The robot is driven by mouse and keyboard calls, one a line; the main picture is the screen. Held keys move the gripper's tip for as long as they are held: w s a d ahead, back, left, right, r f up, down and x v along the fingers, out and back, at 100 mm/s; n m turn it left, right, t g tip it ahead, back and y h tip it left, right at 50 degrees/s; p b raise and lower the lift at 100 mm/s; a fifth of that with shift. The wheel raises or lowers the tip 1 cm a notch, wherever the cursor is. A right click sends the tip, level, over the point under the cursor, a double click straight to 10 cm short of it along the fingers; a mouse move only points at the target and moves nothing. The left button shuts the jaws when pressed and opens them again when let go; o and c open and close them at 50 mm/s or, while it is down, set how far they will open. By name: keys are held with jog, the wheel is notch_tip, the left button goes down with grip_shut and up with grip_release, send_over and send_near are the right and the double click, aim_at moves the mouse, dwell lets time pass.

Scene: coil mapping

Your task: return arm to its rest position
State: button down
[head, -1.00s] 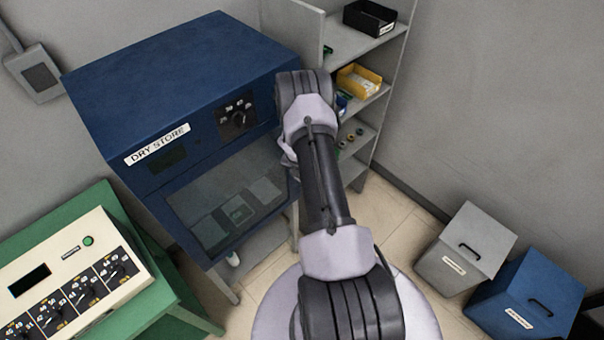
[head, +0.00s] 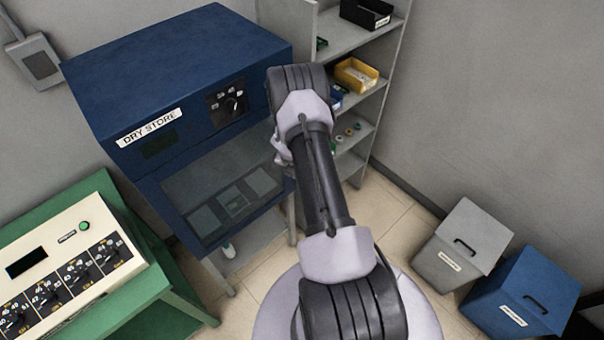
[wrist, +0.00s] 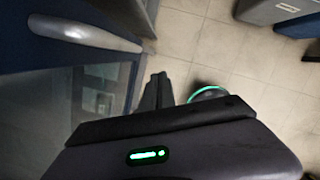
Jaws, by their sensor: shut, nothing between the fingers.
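My arm (head: 322,180) reaches up through the middle of the head view, in front of the dry store's right side and the shelf. My gripper's fingers are hidden behind the arm there. In the wrist view my gripper (wrist: 158,82) is shut, its dark fingers together and empty, above pale floor tiles. The blue dry store (head: 180,70) stands left of the arm. Its glass-fronted lower part shows several flat packs inside. Its blue front and pale handle (wrist: 85,32) fill the left of the wrist view, close to the gripper.
A green bench (head: 100,195) with a cream control panel (head: 70,262) is at lower left. An open shelf (head: 345,40) with a black bin and a yellow bin stands behind the arm. A grey bin (head: 462,245) and a blue bin (head: 525,290) stand at right. Floor between is clear.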

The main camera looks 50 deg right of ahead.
jog(key=s+d+v, duration=0.1)
jog(key=v, duration=0.9)
jog(key=w+a+r+m+t+b, duration=0.2)
jog(key=a+r+m+b, duration=0.8)
jog(key=a+b, duration=0.35)
jog(key=s+a+f+m+t+y+b, duration=0.2)
jog(key=s+a+f+m+y+b, duration=0.1)
jog(key=s+a+m+b, duration=1.3)
jog(key=s+a+y, duration=0.1)
jog(key=s+a, duration=0.2)
jog(key=a, duration=0.3)
jog(key=shift+a+m+t+y, duration=0.3)
jog(key=shift+m+t, duration=0.1)
